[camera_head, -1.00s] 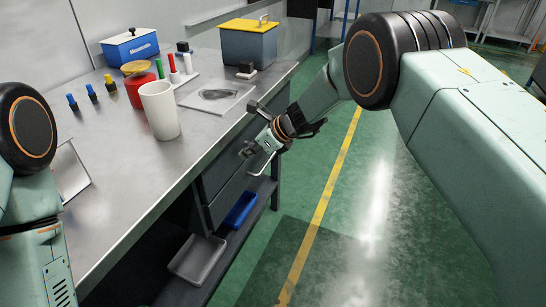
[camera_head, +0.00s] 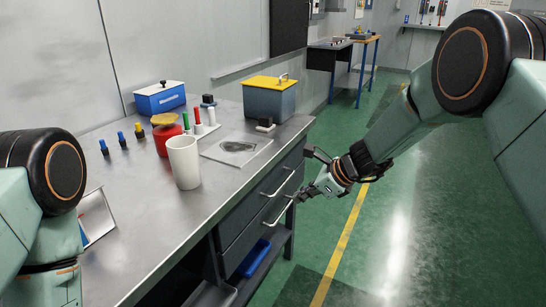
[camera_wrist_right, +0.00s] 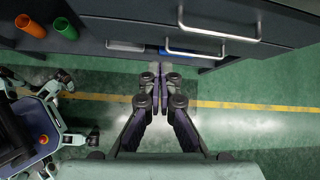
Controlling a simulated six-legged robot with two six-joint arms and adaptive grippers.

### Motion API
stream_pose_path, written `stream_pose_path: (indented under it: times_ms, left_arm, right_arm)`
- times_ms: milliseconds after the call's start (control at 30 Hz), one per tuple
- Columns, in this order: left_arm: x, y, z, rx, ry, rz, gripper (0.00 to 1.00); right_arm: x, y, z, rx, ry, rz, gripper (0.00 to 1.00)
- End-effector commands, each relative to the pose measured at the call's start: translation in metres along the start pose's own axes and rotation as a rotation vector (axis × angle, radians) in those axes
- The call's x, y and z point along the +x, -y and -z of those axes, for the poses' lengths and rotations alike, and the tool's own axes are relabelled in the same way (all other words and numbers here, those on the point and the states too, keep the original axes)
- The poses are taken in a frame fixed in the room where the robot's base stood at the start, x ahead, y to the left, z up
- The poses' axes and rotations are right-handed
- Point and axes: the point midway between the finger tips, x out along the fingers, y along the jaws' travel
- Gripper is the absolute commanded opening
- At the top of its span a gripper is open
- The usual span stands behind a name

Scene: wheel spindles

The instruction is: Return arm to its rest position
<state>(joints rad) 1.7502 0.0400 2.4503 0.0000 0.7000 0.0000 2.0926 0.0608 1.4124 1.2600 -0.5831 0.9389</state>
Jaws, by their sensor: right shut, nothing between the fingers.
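My right gripper (camera_head: 304,194) hangs in the air just to the right of the bench drawers, its fingers pointing left toward the drawer handles. In the right wrist view the two fingers (camera_wrist_right: 161,72) are together with nothing between them, with the drawer fronts ahead of them. A gap to the drawers cannot be measured. My left arm enters the head view at the left edge, bent, and its gripper is out of the frame.
The metal bench (camera_head: 150,232) carries a white cup (camera_head: 184,162), a red pot (camera_head: 165,140), a blue box (camera_head: 160,98) and a grey box with yellow lid (camera_head: 270,100). Drawer handles (camera_head: 278,182) stick out. Green floor (camera_head: 400,235) lies free to the right.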

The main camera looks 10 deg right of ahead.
Motion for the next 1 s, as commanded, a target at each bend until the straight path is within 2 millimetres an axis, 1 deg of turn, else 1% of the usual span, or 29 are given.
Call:
stream_pose_path:
  times_ms: [67, 100, 133, 167, 200, 267, 300, 367, 400, 467, 500, 567, 600, 667, 700, 800, 900, 1000]
  left_arm:
    - [0.000, 0.000, 0.000, 0.000, 0.000, 0.000, 0.32]
    - [0.000, 0.000, 0.000, 0.000, 0.000, 0.000, 0.32]
    - [0.000, 0.000, 0.000, 0.000, 0.000, 0.000, 0.32]
    - [0.000, 0.000, 0.000, 0.000, 0.000, 0.000, 0.32]
    - [0.000, 0.000, 0.000, 0.000, 0.000, 0.000, 0.32]
    - [0.000, 0.000, 0.000, 0.000, 0.000, 0.000, 0.32]
    - [0.000, 0.000, 0.000, 0.000, 0.000, 0.000, 0.32]
    - [0.000, 0.000, 0.000, 0.000, 0.000, 0.000, 0.32]
    - [0.000, 0.000, 0.000, 0.000, 0.000, 0.000, 0.32]
    - [0.000, 0.000, 0.000, 0.000, 0.000, 0.000, 0.32]
    - [0.000, 0.000, 0.000, 0.000, 0.000, 0.000, 0.32]
    - [0.000, 0.000, 0.000, 0.000, 0.000, 0.000, 0.32]
    - [0.000, 0.000, 0.000, 0.000, 0.000, 0.000, 0.32]
    - [0.000, 0.000, 0.000, 0.000, 0.000, 0.000, 0.32]
    - [0.000, 0.000, 0.000, 0.000, 0.000, 0.000, 0.32]
    - [0.000, 0.000, 0.000, 0.000, 0.000, 0.000, 0.32]
    - [0.000, 0.000, 0.000, 0.000, 0.000, 0.000, 0.32]
    - [0.000, 0.000, 0.000, 0.000, 0.000, 0.000, 0.32]
  right_arm:
    - [0.002, -0.002, 0.035, -0.154, -0.122, 0.029, 0.00]
    - [0.001, -0.007, 0.059, -0.253, -0.203, 0.032, 0.00]
    - [0.000, -0.012, 0.078, -0.332, -0.264, 0.027, 0.00]
    - [-0.002, -0.018, 0.096, -0.412, -0.324, 0.017, 0.00]
    - [-0.004, -0.027, 0.121, -0.521, -0.401, -0.004, 0.00]
    - [-0.009, -0.045, 0.158, -0.685, -0.504, -0.054, 0.00]
    - [-0.013, -0.058, 0.181, -0.799, -0.565, -0.094, 0.00]
    - [-0.020, -0.080, 0.212, -0.976, -0.640, -0.165, 0.00]
    - [-0.025, -0.096, 0.231, -1.098, -0.676, -0.219, 0.00]
    - [-0.032, -0.122, 0.256, -1.282, -0.708, -0.303, 0.00]
    - [-0.036, -0.142, 0.270, -1.400, -0.711, -0.360, 0.00]
    - [-0.043, -0.174, 0.286, -1.570, -0.692, -0.442, 0.00]
    - [-0.048, -0.197, 0.295, -1.674, -0.663, -0.492, 0.00]
    - [-0.056, -0.234, 0.305, -1.809, -0.598, -0.560, 0.00]
    - [-0.062, -0.257, 0.309, -1.875, -0.548, -0.598, 0.00]
    - [-0.076, -0.309, 0.318, -1.954, -0.431, -0.674, 0.00]
    - [-0.089, -0.346, 0.325, -1.953, -0.350, -0.743, 0.00]
    - [-0.097, -0.366, 0.334, -1.930, -0.319, -0.793, 0.00]
